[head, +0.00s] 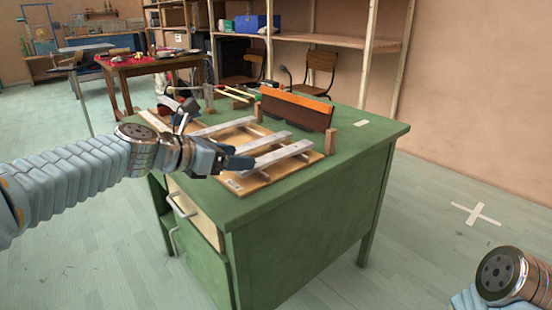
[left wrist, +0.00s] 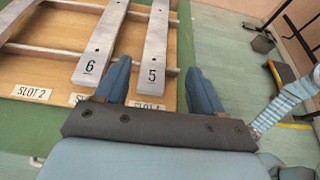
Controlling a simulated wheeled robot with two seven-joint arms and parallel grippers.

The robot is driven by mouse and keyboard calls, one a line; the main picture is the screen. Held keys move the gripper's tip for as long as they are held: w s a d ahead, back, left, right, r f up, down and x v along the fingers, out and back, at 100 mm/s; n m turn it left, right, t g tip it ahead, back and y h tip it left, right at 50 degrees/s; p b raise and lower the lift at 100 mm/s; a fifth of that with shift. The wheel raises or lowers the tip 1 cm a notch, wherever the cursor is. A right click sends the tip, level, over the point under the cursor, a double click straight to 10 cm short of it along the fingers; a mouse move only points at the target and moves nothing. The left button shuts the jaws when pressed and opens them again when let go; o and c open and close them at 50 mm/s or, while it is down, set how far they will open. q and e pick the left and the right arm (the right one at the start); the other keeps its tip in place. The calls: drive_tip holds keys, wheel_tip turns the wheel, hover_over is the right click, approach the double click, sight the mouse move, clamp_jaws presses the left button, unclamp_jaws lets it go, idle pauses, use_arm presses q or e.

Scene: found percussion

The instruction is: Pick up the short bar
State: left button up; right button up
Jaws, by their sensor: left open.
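Pale grey numbered bars lie side by side on a wooden frame on the green table. Bar 5 (head: 284,154) is nearest the table's front; in the left wrist view bar 5 (left wrist: 157,48) looks shorter than bar 6 (left wrist: 101,42) on its left. My left gripper (head: 240,161) is at the near ends of these bars. In the left wrist view the gripper (left wrist: 160,86) is open and empty, with the end of bar 5 between its fingers, closer to the left finger. I cannot tell its height over the bar. My right gripper is out of view.
The wooden board (left wrist: 60,88) carries slot labels. A brown block with an orange top (head: 297,108) stands behind the bars. Mallets (head: 238,95) lie further back. A red-topped table (head: 150,64) stands behind.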

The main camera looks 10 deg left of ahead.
sight(265, 159)
use_arm(q)
drive_tip(key=x, duration=0.7)
drive_tip(key=shift+w+a+f, duration=0.1)
drive_tip(key=shift+w+f, duration=0.2)
drive_tip(key=shift+w, duration=0.1)
drive_tip(key=c, duration=1.2)
